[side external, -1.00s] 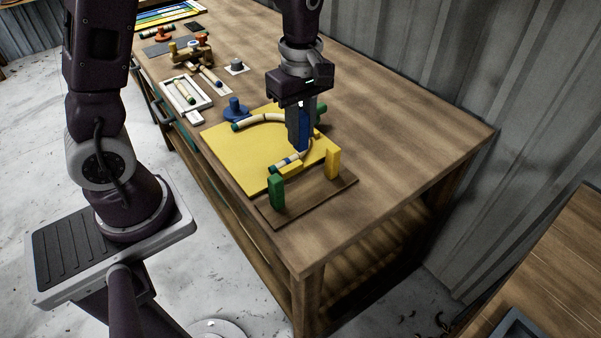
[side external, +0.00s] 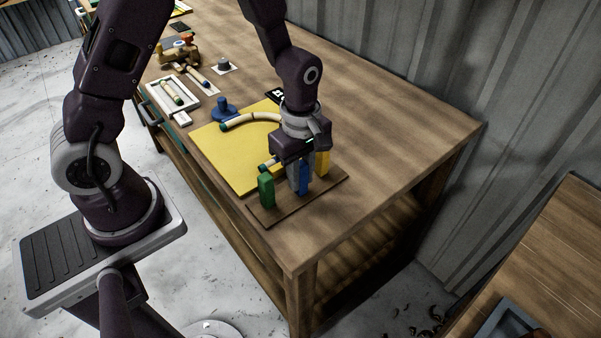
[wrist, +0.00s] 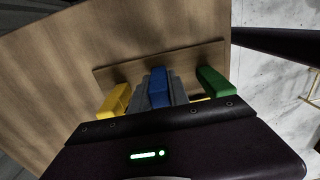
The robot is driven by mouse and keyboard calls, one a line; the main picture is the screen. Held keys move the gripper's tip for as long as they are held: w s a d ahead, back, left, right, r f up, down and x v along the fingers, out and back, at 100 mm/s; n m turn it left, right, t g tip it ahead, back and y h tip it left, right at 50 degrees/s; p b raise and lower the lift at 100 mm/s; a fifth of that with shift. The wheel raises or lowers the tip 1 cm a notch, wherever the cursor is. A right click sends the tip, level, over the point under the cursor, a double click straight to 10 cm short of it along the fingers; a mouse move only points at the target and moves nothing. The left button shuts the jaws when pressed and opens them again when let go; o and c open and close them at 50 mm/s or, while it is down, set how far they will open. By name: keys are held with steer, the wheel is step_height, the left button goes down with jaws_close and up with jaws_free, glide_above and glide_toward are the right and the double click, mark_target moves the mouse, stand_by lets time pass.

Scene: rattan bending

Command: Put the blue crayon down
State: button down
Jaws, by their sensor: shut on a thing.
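The blue crayon (side external: 304,177) is a blocky blue piece held upright in my gripper (side external: 300,182). My gripper is shut on it, low over the brown wooden tray (side external: 325,192), between the green block (side external: 266,186) and the yellow block (side external: 323,163). In the wrist view the blue crayon (wrist: 158,88) shows between my grey fingers, with the yellow block (wrist: 114,100) on the left and the green block (wrist: 212,82) on the right. Whether its lower end touches the tray cannot be told.
A white frame (side external: 158,98) lies farther back. The table's right side is clear.

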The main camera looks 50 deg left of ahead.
steer(key=c, duration=1.3)
jaws_free()
steer(key=shift+o, duration=0.2)
step_height(320, 180, up, 11)
steer(key=shift+r, duration=0.15)
steer(key=shift+s+r, duration=0.1)
steer(key=shift+r, duration=0.6)
steer(key=s+a+r+m+t, duration=0.1)
steer(key=s+r+m+t, duration=0.1)
steer(key=s+r+m, duration=0.3)
steer(key=s+a+r+m+t, duration=0.1)
steer(key=s+r+m+t, duration=0.2)
steer(key=s+r+m, duration=0.3)
steer(key=s+m, duration=0.5)
steer(key=m, duration=0.2)
steer(key=shift+s+a+t, duration=0.15)
steer(key=shift+s+t, duration=0.1)
steer(key=shift+t, duration=0.05)
